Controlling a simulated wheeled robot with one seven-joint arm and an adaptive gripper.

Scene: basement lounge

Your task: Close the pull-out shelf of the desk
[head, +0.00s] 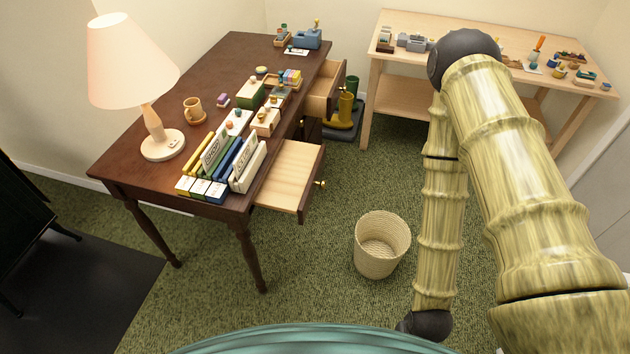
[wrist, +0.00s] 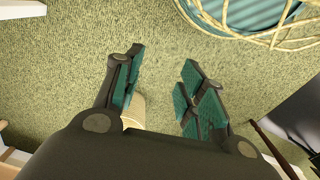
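The dark wooden desk (head: 215,75) stands left of centre in the head view. Its pull-out shelf (head: 287,178) is out on the desk's right side, near the front end. The shelf is a flat, pale, bare board with a dark front edge and a small brass knob (head: 321,183). My gripper (wrist: 162,60) is open and empty in the wrist view, above green carpet. Its fingers have teal pads. I cannot make out the fingers in the head view, where my arm is on the right, apart from the shelf.
A drawer (head: 326,90) farther along the same side is also open. A woven basket (head: 382,262) stands on the carpet right of the shelf. Boots (head: 345,108) stand by the desk. A workbench (head: 400,66) is at the back. A lamp (head: 155,130) and organisers cover the desktop.

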